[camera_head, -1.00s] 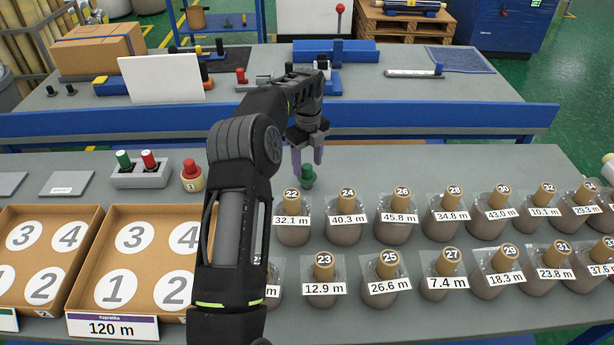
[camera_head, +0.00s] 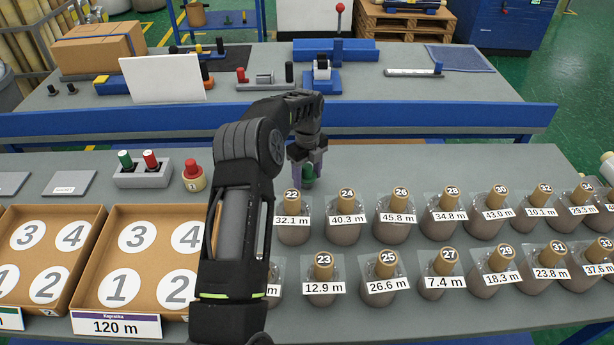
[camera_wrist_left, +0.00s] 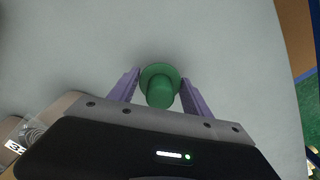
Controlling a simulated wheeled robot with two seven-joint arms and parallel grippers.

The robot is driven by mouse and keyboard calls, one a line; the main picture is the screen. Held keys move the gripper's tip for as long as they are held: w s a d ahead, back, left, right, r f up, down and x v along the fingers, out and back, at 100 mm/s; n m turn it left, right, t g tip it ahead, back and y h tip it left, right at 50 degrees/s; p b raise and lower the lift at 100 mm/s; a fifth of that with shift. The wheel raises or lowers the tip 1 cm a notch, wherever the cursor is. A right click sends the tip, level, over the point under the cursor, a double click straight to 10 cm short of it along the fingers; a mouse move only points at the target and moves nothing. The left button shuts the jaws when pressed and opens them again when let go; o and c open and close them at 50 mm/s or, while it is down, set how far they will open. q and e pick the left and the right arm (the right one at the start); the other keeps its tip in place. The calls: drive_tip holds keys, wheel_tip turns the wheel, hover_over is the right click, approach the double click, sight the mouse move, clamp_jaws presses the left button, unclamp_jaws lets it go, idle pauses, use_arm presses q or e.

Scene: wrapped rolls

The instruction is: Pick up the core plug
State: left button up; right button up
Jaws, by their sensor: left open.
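The core plug is a green stepped cylinder (camera_head: 308,173) on the grey table, just behind the wrapped roll numbered 22. My left gripper (camera_head: 306,168) is lowered around it, pointing down, with purple fingers on either side. In the left wrist view the green plug (camera_wrist_left: 160,86) sits between the two open fingers (camera_wrist_left: 160,90), with a gap to each finger. The left finger's gap looks a little wider. My right gripper is not in view.
Wrapped rolls with length labels, such as roll 24 (camera_head: 347,212), stand in two rows close in front and to the right. A grey holder (camera_head: 142,178) with a green and a red plug stands at left, beside a red-topped roll (camera_head: 193,176). Cardboard trays (camera_head: 110,275) lie front left.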

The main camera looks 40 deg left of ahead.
use_arm(q)
drive_tip(key=c, duration=1)
drive_tip(key=shift+r, duration=0.5)
wheel_tip(320, 180, up, 9)
drive_tip(key=shift+f+b, duration=0.1)
drive_tip(key=shift+b, duration=0.8)
drive_tip(key=shift+r, duration=0.25)
